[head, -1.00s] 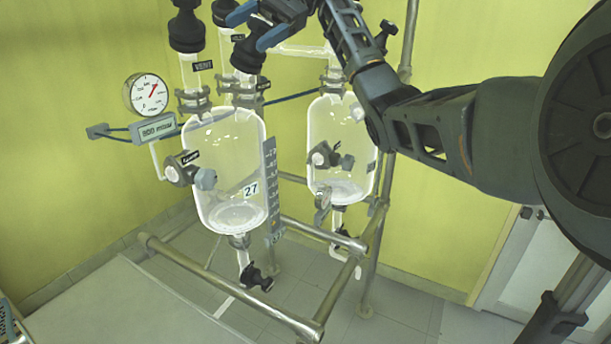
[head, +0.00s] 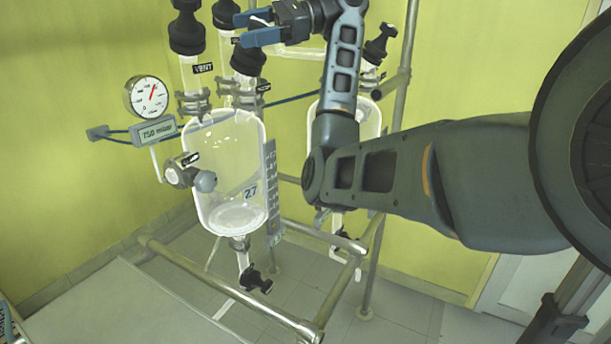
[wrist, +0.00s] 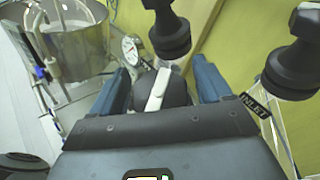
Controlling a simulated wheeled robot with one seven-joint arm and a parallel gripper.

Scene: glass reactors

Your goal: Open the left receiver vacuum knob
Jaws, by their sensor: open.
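The left receiver (head: 232,165) is a clear glass vessel marked 27. On its left side is a valve with a grey knob (head: 205,181) and a small dark label, too small to read surely. Black knobs stand above the vessel: one by a VENT label (head: 187,33), one behind it (head: 226,13), and one lower right (head: 248,58). My gripper (head: 245,28) is open above the vessel, among these knobs, well above the grey knob. In the wrist view its blue fingers (wrist: 160,66) flank a dark rounded part with a white bar; I cannot tell which part this is.
A round gauge (head: 147,97) and a 750 mbar display (head: 154,132) are left of the vessel. A second glass receiver (head: 370,118) is partly hidden behind my arm. Metal rails (head: 230,290) run below. In the wrist view a black knob (wrist: 296,65) with an INLET label is close right.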

